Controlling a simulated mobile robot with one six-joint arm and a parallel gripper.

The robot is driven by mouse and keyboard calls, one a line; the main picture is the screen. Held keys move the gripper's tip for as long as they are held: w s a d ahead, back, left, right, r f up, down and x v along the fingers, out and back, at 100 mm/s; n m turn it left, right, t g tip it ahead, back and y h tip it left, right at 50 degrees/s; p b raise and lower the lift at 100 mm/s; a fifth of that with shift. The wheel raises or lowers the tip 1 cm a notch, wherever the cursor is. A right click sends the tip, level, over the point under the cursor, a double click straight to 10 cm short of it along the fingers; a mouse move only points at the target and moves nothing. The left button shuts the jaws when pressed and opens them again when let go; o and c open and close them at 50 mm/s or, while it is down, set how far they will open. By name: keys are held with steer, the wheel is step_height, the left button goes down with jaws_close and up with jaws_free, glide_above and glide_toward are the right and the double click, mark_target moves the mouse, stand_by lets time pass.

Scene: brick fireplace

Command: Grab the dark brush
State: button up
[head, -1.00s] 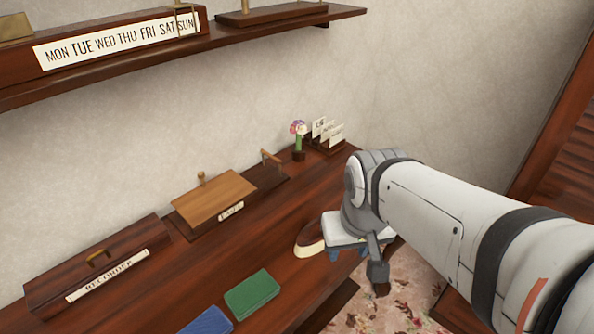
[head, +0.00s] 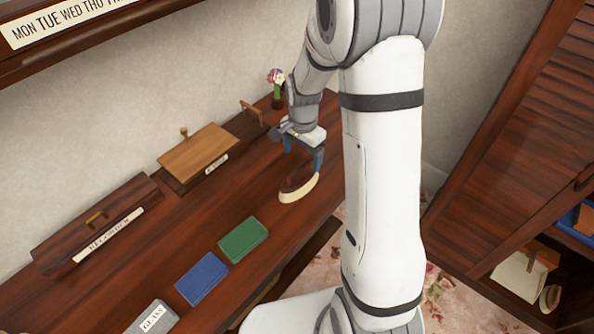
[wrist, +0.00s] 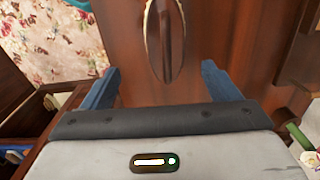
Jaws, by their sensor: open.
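The dark brush (head: 297,184) lies on the wooden table (head: 150,262), near its front edge. It has a dark brown back and a pale cream rim of bristles. In the wrist view the brush (wrist: 165,40) shows beyond the fingertips, roughly midway between them, with its long side pointing away. My gripper (head: 302,158) hangs just behind and above the brush in the head view. Its two blue fingers (wrist: 160,84) are spread apart with nothing between them. Whether a finger touches the brush cannot be told.
A green book (head: 243,240), a blue book (head: 202,279) and a grey labelled box (head: 152,317) lie along the front. Wooden boxes (head: 198,153) and a flower vase (head: 277,92) stand at the back. A wall shelf (head: 60,55) hangs above. Floral carpet lies past the table edge.

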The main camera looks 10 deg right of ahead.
mark_target(300, 166)
steer(key=shift+w+a+f+p, duration=0.15)
steer(key=shift+f+p, duration=0.25)
steer(key=shift+f, duration=1.7)
steer(key=shift+w+a+f+p, duration=0.15)
steer(key=shift+f+p, duration=0.2)
steer(key=shift+f, duration=1.7)
steer(key=c, duration=1.1)
steer(key=shift+c, duration=0.3)
